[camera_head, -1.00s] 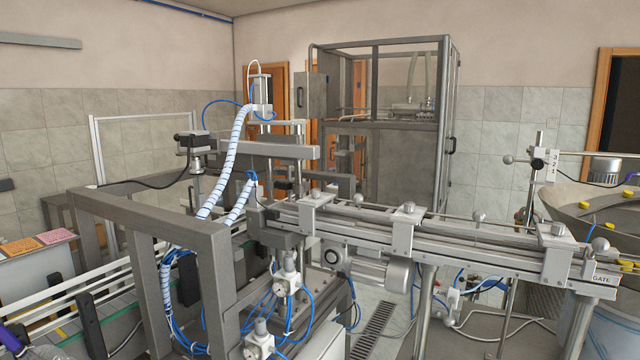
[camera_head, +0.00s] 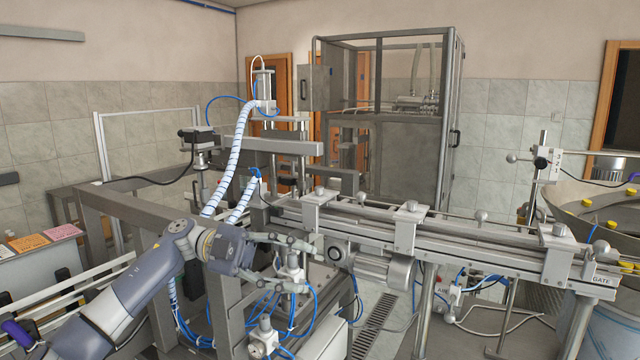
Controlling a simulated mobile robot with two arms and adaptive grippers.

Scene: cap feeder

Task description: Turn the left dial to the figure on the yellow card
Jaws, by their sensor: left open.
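A round dial (camera_head: 335,254) with a dark face and pale centre sits at the near left end of the rail; I cannot read its figures. My left gripper (camera_head: 314,266) reaches in from the left, with its fingers spread and pointing right at the dial. The fingers are empty, and the tips are close to the dial's left side; I cannot tell if they touch. Flat cards lie on the white box at the far left: an orange one (camera_head: 28,243) and a pink one (camera_head: 62,232). Their print is too small to read, and I cannot make out a clearly yellow card. My right gripper is out of view.
A grey frame (camera_head: 150,215) stands behind my left arm. A motor (camera_head: 385,270) hangs under the rail (camera_head: 470,246). The feeder bowl (camera_head: 580,215) with yellow caps is at right.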

